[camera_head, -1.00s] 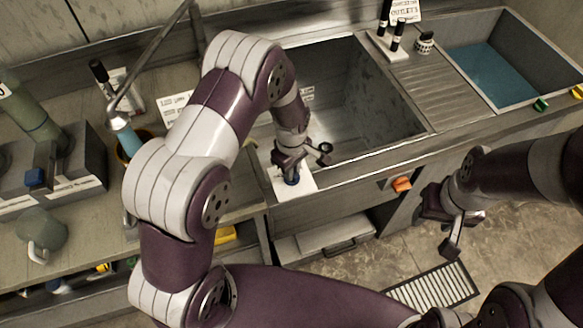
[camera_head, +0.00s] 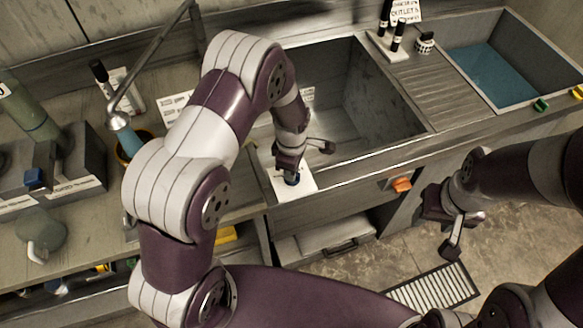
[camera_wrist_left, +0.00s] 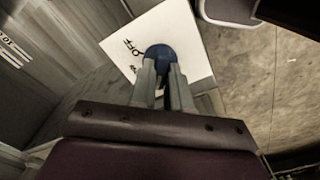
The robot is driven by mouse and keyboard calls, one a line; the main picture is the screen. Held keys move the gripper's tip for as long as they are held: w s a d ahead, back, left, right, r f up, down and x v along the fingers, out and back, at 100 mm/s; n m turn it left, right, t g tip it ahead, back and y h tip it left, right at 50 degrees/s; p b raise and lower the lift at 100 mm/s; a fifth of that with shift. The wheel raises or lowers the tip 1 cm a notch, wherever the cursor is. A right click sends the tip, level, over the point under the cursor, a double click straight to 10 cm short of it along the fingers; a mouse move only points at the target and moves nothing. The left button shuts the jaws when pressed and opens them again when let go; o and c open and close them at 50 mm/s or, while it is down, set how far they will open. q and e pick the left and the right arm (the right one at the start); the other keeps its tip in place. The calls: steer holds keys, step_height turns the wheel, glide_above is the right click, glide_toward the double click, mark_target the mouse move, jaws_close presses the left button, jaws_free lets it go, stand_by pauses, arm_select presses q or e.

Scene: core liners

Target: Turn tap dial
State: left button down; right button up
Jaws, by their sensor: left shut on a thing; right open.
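The blue tap dial (camera_head: 292,180) sits on a white plate (camera_head: 279,189) at the front edge of the sink. In the left wrist view the dial (camera_wrist_left: 160,52) is round and blue, and the white plate (camera_wrist_left: 192,42) carries dark lettering that reads "OFF". My left gripper (camera_head: 289,168) is shut on the dial from above; its two fingers (camera_wrist_left: 160,75) hide part of it. My right gripper (camera_head: 452,226) is open and empty, over the floor to the right of the cabinet, away from the dial.
An empty grey sink basin (camera_head: 370,95) lies behind the dial. A basin of blue liquid (camera_head: 490,72) is at the far right. An orange knob (camera_head: 402,184) is on the cabinet front.

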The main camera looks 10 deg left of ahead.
arm_select(q)
steer(key=shift+w+r, duration=0.1)
steer(key=shift+w, duration=0.05)
steer(key=c, duration=1.1)
jaws_free()
step_height(320, 180, up, 13)
steer(key=shift+f+b, duration=0.15)
steer(key=shift+b, duration=1.05)
